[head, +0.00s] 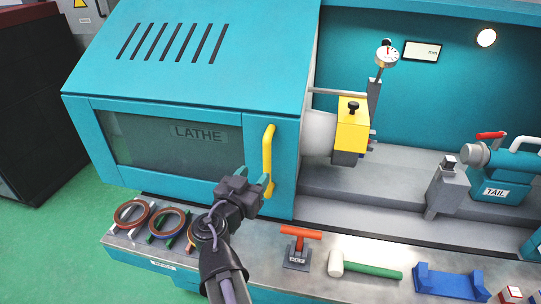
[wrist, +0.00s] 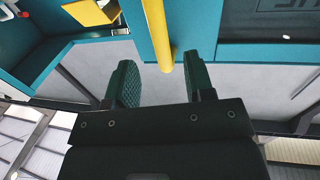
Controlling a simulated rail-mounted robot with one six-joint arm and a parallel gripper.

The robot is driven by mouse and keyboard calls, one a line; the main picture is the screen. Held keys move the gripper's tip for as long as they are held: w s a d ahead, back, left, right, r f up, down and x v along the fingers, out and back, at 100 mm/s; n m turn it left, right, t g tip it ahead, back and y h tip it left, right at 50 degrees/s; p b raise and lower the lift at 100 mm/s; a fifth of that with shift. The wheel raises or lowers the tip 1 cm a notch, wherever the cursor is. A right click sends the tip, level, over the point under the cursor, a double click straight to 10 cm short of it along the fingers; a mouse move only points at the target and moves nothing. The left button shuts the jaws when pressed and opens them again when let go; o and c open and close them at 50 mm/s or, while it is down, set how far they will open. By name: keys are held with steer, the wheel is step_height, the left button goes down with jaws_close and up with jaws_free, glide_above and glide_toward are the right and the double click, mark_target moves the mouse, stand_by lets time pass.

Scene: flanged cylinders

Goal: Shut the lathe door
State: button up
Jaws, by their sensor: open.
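The teal lathe door (head: 285,170) with a dark window (head: 175,143) stands at the left of the lathe, leaving the chuck area and bed on the right exposed. Its vertical yellow handle (head: 268,160) is near the door's right edge. My gripper (head: 262,182) is at the handle's lower end in the head view. In the wrist view my gripper (wrist: 163,85) is open, with one green-padded finger on each side of the yellow handle (wrist: 158,32). The handle's end lies between the fingertips; I cannot tell whether either finger touches it.
A yellow-topped block (head: 352,125) and dial gauge (head: 387,55) stand in the opening. The tailstock (head: 503,170) is at the right. Rings (head: 168,222), an orange-handled tool (head: 298,247), a mallet (head: 365,268) and a blue block (head: 450,283) lie on the front ledge.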

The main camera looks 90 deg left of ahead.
mark_target(265, 162)
steer(key=x, duration=0.9)
steer(key=shift+w+a, duration=0.25)
steer(key=shift+a, duration=0.1)
jaws_close()
